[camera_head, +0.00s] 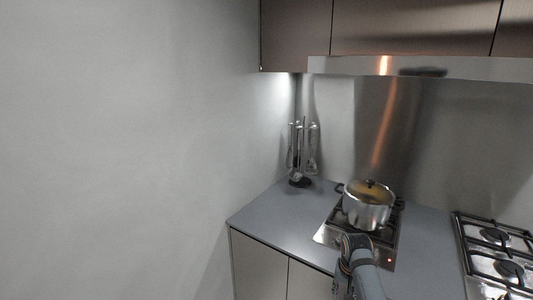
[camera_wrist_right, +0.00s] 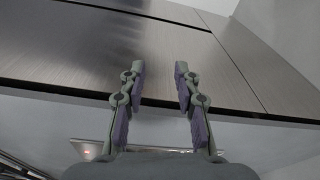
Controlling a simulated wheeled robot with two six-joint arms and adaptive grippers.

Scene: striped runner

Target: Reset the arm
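My right gripper (camera_wrist_right: 160,75) shows in the right wrist view with its two purple-padded fingers apart and nothing between them. Beyond the fingers are brown-grey cabinet panels (camera_wrist_right: 70,50). In the head view, one of my arms rises from the bottom edge, in front of the hob. Its fingers cannot be made out there. My left gripper is in neither view.
A lidded steel pot (camera_head: 368,212) stands on a small hob (camera_head: 326,236). Utensils (camera_head: 312,148) hang at the back corner. A second gas hob (camera_head: 488,284) is at right. Upper cabinets (camera_head: 390,25) and a hood (camera_head: 470,70) overhang. Grey counter (camera_head: 272,215) at left is clear.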

